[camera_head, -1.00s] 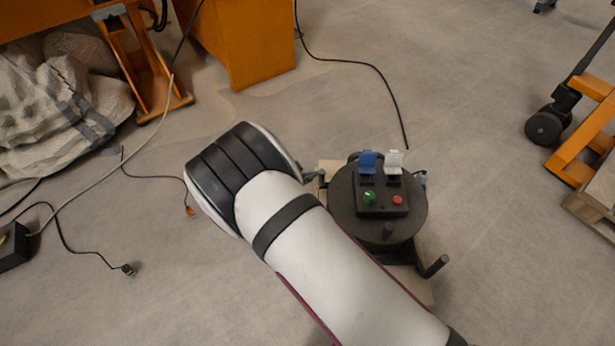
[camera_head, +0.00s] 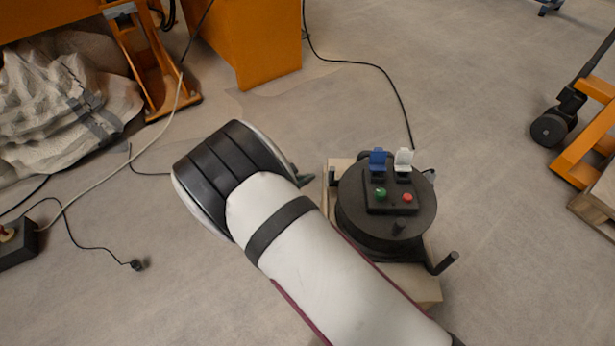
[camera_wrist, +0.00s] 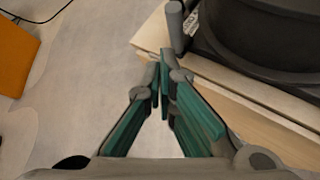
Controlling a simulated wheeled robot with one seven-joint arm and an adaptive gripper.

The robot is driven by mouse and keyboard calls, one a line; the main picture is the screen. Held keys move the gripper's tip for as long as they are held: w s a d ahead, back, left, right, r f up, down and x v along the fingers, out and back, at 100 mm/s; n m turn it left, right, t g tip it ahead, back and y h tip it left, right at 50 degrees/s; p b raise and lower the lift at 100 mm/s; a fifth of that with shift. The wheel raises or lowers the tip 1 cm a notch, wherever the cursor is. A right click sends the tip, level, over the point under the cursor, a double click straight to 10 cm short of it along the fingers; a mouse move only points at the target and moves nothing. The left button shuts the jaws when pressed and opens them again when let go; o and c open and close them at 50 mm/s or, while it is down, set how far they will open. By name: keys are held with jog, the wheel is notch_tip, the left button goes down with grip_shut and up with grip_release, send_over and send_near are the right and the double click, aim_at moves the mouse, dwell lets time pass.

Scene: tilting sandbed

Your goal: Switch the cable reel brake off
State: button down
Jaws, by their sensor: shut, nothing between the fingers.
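The cable reel (camera_head: 355,215) is a black drum on a pale wooden base (camera_head: 425,285) on the floor. On its top is a black panel (camera_head: 390,204) with a green button (camera_head: 381,194) and a red button (camera_head: 408,197). Behind them stand a blue flap (camera_head: 378,160) and a white flap (camera_head: 404,160), both raised. My gripper (camera_wrist: 160,82) is shut and empty, over the floor beside the base's edge. In the wrist view the reel's dark side (camera_wrist: 255,40) is at upper right. In the head view my arm hides most of the gripper; a tip (camera_head: 303,179) shows left of the reel.
A crank handle (camera_head: 445,264) sticks out at the reel's lower right, and a post (camera_wrist: 176,25) stands near my fingers. Cables lie on the floor. An orange pallet truck (camera_head: 590,140) is at right, a crumpled sack (camera_head: 60,105) at left. The floor behind the reel is mostly clear.

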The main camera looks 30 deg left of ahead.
jog(key=w+r+p+v, duration=0.1)
jog(key=p+v, duration=0.1)
jog(key=v, duration=0.7)
jog(key=shift+a+r+p, duration=0.25)
jog(key=shift+a+p, duration=0.05)
jog(key=shift+a, duration=0.05)
jog(key=shift+w, duration=0.1)
